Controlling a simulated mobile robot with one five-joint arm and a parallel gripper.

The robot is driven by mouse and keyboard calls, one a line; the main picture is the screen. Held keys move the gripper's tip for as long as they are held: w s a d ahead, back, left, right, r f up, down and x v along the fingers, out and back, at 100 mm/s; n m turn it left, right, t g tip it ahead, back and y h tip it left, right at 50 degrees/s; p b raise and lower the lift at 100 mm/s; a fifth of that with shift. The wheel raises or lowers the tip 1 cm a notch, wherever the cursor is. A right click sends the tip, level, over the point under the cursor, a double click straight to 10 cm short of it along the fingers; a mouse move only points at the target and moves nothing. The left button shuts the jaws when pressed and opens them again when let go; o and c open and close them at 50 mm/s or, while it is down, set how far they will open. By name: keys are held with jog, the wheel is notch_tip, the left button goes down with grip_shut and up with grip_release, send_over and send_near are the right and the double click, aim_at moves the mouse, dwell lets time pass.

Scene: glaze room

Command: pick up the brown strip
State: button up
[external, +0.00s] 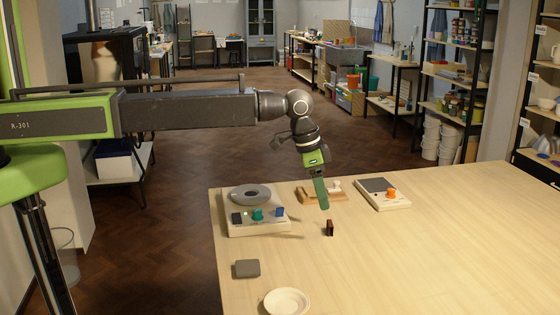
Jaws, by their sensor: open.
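A small dark brown strip (330,228) stands on the pale wooden table (430,240), a little in from the table's left edge. It looks upright, with a reddish-brown side. My gripper (323,206) is open and points down just above and slightly left of the strip. It looks apart from the strip, and nothing shows between its fingers. The fingers are seen nearly edge-on, so the gap between them is hard to make out.
A control box (260,226) with a grey ring and coloured knobs stands left of my gripper. A wooden tray (309,199) lies behind it, and a flat device with an orange knob (391,193) behind right. A grey block (247,268) and a cream dish (287,301) lie in front. The table's right is clear.

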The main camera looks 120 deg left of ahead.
aim_at(330, 223)
jog(key=b+x, duration=0.8)
jog(key=x, duration=0.2)
jog(key=shift+r, duration=0.25)
grip_shut()
jog(key=shift+p, duration=0.3)
jog(key=p+v, duration=0.2)
jog(key=w+p+v, duration=0.1)
jog(key=p+v, duration=0.2)
jog(key=shift+w+r, duration=0.1)
jog(key=shift+r, duration=0.1)
jog(key=w+d+r+p, duration=0.1)
jog(key=d+r+p, duration=0.4)
jog(key=d, duration=0.5)
jog(key=shift+w+d+r+p, duration=0.25)
jog(key=shift+d+r+p, duration=0.1)
jog(key=shift+d+p, duration=0.05)
